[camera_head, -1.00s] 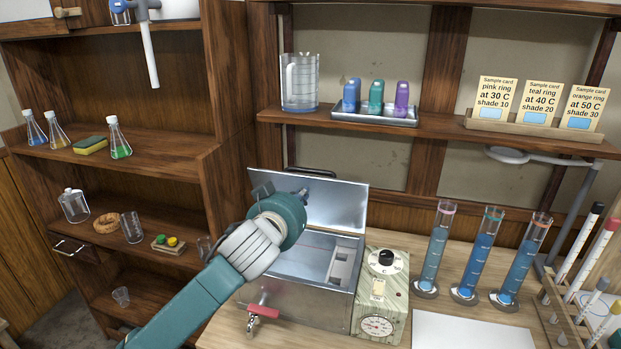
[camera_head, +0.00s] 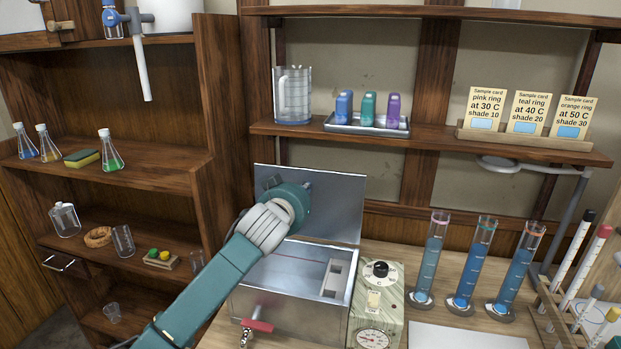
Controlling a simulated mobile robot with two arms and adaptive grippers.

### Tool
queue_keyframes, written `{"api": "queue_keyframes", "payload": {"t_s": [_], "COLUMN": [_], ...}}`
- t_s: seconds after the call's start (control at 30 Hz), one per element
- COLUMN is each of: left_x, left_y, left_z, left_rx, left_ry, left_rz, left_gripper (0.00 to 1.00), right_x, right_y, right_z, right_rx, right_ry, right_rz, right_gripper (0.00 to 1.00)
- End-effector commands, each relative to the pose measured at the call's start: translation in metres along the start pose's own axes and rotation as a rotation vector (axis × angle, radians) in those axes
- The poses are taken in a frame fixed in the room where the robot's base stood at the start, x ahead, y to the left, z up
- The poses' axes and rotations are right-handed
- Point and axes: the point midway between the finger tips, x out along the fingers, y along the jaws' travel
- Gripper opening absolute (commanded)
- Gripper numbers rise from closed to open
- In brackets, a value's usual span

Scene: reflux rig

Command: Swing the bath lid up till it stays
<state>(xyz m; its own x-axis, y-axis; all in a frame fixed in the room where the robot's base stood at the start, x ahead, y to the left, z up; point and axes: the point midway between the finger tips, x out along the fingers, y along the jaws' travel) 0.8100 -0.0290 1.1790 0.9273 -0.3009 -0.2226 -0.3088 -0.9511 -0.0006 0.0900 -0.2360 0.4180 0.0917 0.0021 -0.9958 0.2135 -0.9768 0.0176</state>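The metal bath (camera_head: 290,310) stands on the wooden bench, its inside open to view. Its lid (camera_head: 338,205) is raised, standing nearly upright along the bath's back edge. My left arm reaches in from the lower left, and my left gripper (camera_head: 300,187) is in front of the lid's left part. The wrist hides most of the gripper's fingers, so I cannot tell whether they are open or shut, or whether they touch the lid. My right gripper is not in view.
A control box with a black knob (camera_head: 380,270) stands right of the bath. A red-handled tap (camera_head: 257,325) sticks out at the bath's front. Blue-filled cylinders (camera_head: 473,270) stand further right. A shelf with a jug (camera_head: 293,97) and sample cards (camera_head: 527,113) is above.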

Motion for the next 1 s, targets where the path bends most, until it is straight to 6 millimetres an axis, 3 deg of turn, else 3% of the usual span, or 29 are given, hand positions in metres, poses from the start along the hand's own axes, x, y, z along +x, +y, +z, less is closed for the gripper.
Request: {"api": "queue_keyframes", "payload": {"t_s": [0.1,0.23,0.8,1.0], "left_x": [0.009,0.004,-0.064,-0.076], "left_y": [0.001,0.000,0.000,0.000], "left_z": [-0.004,-0.005,-0.011,-0.010], "left_rx": [-0.001,-0.001,-0.001,0.000], "left_ry": [0.003,0.002,0.002,0.002], "left_rz": [0.000,0.001,0.001,0.001], "left_gripper": [0.00,0.00,0.00,0.00], "right_x": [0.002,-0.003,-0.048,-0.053], "right_y": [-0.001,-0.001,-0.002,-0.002], "right_z": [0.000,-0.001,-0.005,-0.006], "right_rx": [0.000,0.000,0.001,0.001], "right_ry": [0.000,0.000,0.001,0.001], "right_rz": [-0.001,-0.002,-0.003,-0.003], "right_gripper": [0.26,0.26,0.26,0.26]}}
